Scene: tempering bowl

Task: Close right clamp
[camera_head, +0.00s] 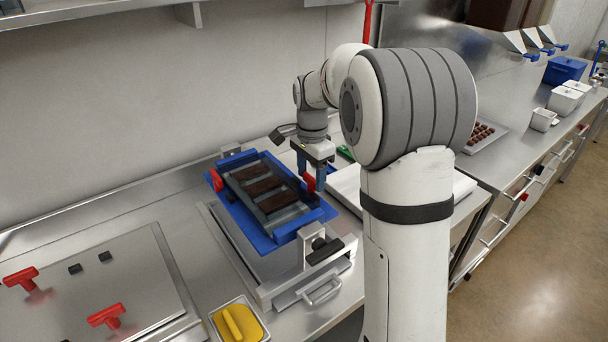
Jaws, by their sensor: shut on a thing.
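A blue frame (268,238) holds a grey mold (292,213) with several dark brown chocolate slabs (262,187) on a metal stand. The red right clamp (310,184) is at the right side of the frame. My gripper (311,180) points down there, its blue fingers shut on the red clamp handle. The fingers hide part of the handle. The red left clamp (216,180) is at the frame's left side, apart from my gripper.
A metal plate with red handles (107,316) lies at the lower left. A tray with a yellow tool (233,322) stands at the front. A white board (347,186) lies right of the frame, partly behind my arm. A chocolate tray (482,136) stands farther right.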

